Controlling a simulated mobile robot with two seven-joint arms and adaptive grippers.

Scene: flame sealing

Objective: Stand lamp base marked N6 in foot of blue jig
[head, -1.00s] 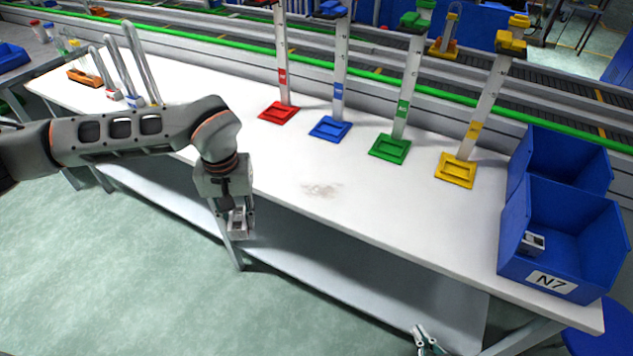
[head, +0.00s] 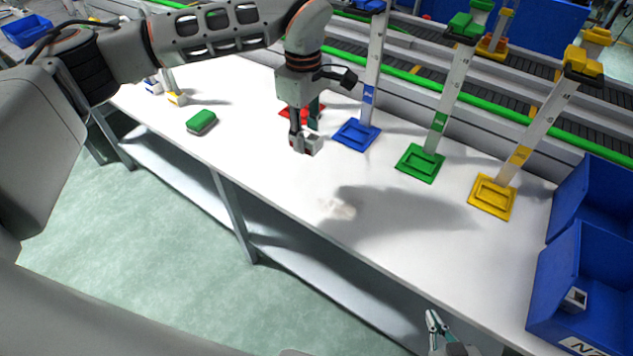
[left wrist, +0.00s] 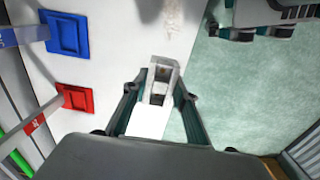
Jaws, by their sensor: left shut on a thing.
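My left gripper (head: 306,140) is shut on a small grey lamp base (head: 311,146), held over the white table, left of and a little nearer than the blue jig's foot. The left wrist view shows the lamp base (left wrist: 161,75) between the two fingers; no N6 mark is readable. The blue jig (head: 367,95) stands upright, its square framed foot (head: 356,135) empty. The foot also shows in the left wrist view (left wrist: 67,35), apart from the lamp base. My right gripper (head: 434,322) is open and empty near the table's front edge.
The red jig's foot (head: 290,113) is partly behind my left gripper. Green (head: 420,163) and yellow (head: 493,197) jig feet stand to the right. A green block (head: 201,121) lies at left. Blue bins (head: 602,270) stand at the right end. A smudge (head: 337,208) marks the front tabletop.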

